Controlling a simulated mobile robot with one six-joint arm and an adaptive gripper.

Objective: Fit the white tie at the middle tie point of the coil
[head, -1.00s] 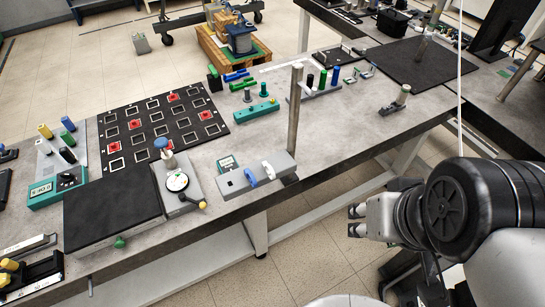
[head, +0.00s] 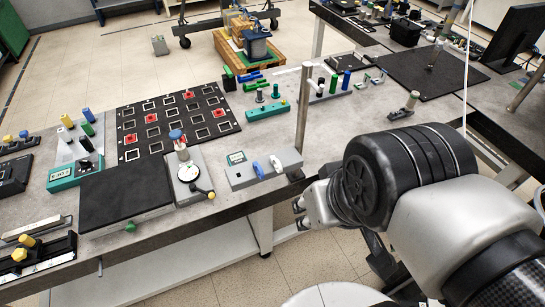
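My gripper (head: 299,215) hangs in the air past the bench's front edge, lower right of the grey block. Its two fingertips are apart with nothing seen between them. A small white piece (head: 276,164), possibly the white tie, sits on a grey block (head: 240,177) at the bench's front edge. A blue piece (head: 258,170) sits left of it on the same block. I cannot surely pick out the coil or its middle tie point at this size.
An upright metal post (head: 303,115) rises beside the block's right end. A dial instrument (head: 187,173) and a black mat (head: 125,195) lie to the left. A black board with framed squares (head: 175,122) lies behind. A rack of coloured cylinders (head: 328,90) stands further back.

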